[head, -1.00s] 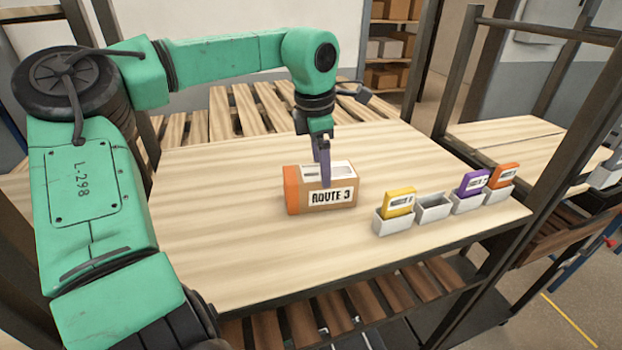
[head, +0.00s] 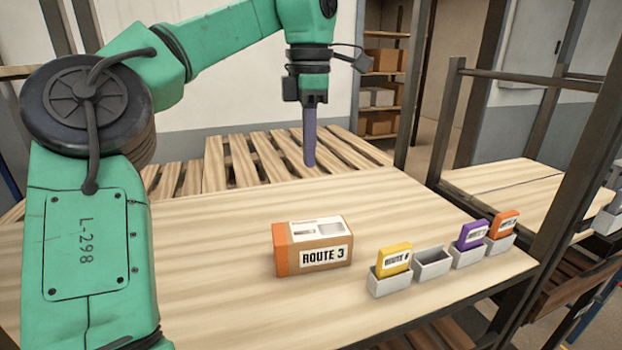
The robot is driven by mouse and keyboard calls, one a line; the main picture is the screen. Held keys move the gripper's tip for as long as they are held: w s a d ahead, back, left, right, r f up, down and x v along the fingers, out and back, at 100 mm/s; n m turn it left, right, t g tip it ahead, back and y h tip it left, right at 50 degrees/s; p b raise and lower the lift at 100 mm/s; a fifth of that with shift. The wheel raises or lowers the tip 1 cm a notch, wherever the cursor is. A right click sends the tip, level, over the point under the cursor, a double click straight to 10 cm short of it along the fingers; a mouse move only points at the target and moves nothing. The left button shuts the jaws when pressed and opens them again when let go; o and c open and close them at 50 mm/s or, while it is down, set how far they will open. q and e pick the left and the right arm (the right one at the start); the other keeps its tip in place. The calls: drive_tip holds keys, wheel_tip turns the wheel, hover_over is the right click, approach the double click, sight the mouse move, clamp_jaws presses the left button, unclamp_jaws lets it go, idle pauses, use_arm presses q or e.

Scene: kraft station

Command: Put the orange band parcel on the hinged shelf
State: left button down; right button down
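The orange band parcel (head: 322,257) is a brown box with an orange left end and a "ROUTE 3" label. It lies flat on the wooden tabletop (head: 200,240), left of the small grey holders. My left gripper (head: 309,163) is raised above and behind the parcel, apart from it, and points down. Its purple fingers show edge-on as one strip, so their opening cannot be told; nothing shows held. My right gripper is not in view. No surface can be made out for sure as the hinged shelf; a wooden board with a dark seam (head: 500,180) lies at right.
Grey holders stand right of the parcel, with a yellow card (head: 394,258), a purple card (head: 472,235) and an orange card (head: 503,224); one holder (head: 432,262) is empty. Slatted wood (head: 240,165) lies behind the tabletop. Dark posts (head: 587,130) rise at right. The tabletop's left part is clear.

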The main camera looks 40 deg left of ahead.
use_arm(q)
drive_tip(key=shift+w+a+r, duration=0.2)
drive_tip(key=shift+w, duration=0.15)
drive_tip(key=shift+c, duration=2.4)
unclamp_jaws()
drive_tip(key=shift+s+r, duration=0.1)
drive_tip(key=shift+s, duration=0.1)
drive_tip(key=shift+o, duration=0.8)
drive_tip(key=shift+w, duration=0.1)
